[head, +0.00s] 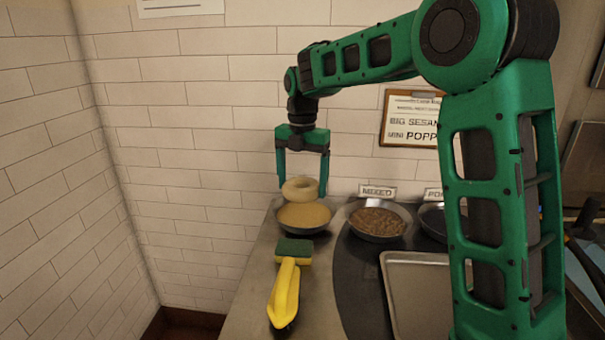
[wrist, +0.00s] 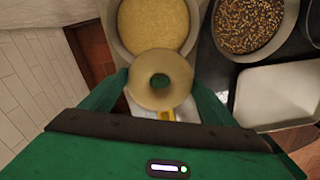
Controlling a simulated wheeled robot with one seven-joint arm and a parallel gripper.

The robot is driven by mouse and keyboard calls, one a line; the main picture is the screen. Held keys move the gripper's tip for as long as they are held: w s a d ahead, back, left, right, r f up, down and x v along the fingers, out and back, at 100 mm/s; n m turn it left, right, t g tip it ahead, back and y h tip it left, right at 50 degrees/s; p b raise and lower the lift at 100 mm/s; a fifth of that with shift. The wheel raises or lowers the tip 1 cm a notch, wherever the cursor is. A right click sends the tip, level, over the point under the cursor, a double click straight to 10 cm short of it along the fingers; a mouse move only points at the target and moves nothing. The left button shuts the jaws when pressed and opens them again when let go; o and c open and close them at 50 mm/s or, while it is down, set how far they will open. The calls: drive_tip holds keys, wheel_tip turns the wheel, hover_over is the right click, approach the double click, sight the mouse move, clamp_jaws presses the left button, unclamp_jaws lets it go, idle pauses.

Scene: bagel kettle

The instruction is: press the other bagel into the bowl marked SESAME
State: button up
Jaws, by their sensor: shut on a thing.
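My gripper (head: 302,178) is shut on a pale bagel (head: 300,190). The bagel is held above, or at the near edge of, a bowl of pale seeds (head: 305,216); the head view does not show whether they touch. In the wrist view the bagel (wrist: 161,79) sits between the fingers of my gripper (wrist: 160,85), with its hole facing the camera. It overlaps the near rim of the seed bowl (wrist: 155,25). No SESAME label is readable at this bowl; my arm or gripper may hide it.
Another bowl (head: 432,219) is partly hidden by my arm. An empty tray (head: 415,290) lies at the right.

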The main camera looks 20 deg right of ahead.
drive_tip(key=w+d, duration=0.3)
drive_tip(key=w, duration=0.5)
drive_tip(key=shift+f, duration=5.5)
drive_tip(key=shift+f, duration=0.35)
wheel_tip(320, 180, up, 10)
